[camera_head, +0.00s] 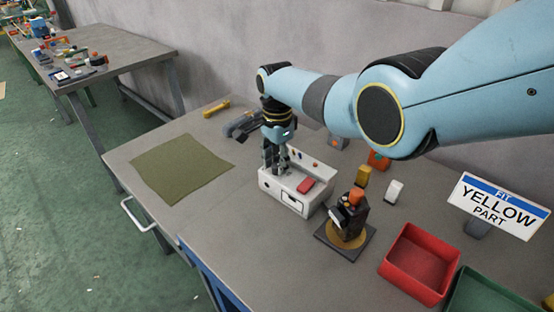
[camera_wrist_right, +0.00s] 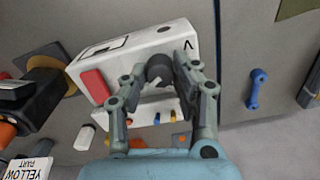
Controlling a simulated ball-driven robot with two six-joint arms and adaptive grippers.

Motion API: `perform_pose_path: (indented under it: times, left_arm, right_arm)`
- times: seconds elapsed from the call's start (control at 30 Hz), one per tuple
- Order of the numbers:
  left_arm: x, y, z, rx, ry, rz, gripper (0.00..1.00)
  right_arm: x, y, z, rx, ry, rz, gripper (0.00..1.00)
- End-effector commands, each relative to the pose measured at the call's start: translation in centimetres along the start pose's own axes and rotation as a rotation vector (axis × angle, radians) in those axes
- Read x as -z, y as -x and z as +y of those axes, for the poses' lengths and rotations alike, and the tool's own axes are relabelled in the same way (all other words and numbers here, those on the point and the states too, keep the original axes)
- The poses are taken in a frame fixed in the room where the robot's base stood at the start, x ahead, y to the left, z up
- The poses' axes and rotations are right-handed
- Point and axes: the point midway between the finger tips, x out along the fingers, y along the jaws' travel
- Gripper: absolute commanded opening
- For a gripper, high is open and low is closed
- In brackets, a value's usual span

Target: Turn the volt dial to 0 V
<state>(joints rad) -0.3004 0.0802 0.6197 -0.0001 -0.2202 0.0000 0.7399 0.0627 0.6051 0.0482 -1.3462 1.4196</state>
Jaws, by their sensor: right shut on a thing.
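A white instrument box (camera_head: 281,201) with a red part on top stands on the workbench; it also shows, tilted in the picture, in the right wrist view (camera_wrist_right: 130,50). Its volt dial is a dark round knob (camera_wrist_right: 159,66) beside a black V mark. My right gripper (camera_head: 277,168) points down at the left end of the box. In the wrist view my right gripper (camera_wrist_right: 158,78) is shut on the dial, with a finger on each side. The dial's pointer and any reading cannot be made out. My left gripper is not in view.
A dark fixture on a square base (camera_head: 346,240), a red bin (camera_head: 418,265) and a "FIT YELLOW PART" sign (camera_head: 498,206) stand to the right. Small yellow (camera_head: 363,176) and white (camera_head: 394,191) blocks lie behind.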

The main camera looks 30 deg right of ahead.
Motion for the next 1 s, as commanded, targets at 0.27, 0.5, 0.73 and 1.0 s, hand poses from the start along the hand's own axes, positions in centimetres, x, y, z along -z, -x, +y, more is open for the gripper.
perform_pose_path:
  times: [0.27,0.5,0.73,1.0]
  left_arm:
    - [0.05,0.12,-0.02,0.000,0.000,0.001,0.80]
    - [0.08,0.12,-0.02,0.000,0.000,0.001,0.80]
    - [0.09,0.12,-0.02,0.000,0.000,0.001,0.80]
    - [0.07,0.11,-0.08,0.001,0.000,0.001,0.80]
  right_arm:
    - [0.13,0.12,-0.13,0.004,-0.040,0.003,0.00]
    - [0.13,0.12,-0.13,0.004,-0.042,0.003,0.00]
    - [0.11,0.11,-0.11,0.003,-0.041,0.002,0.45]
    - [0.05,0.05,-0.05,0.001,-0.040,0.001,0.51]
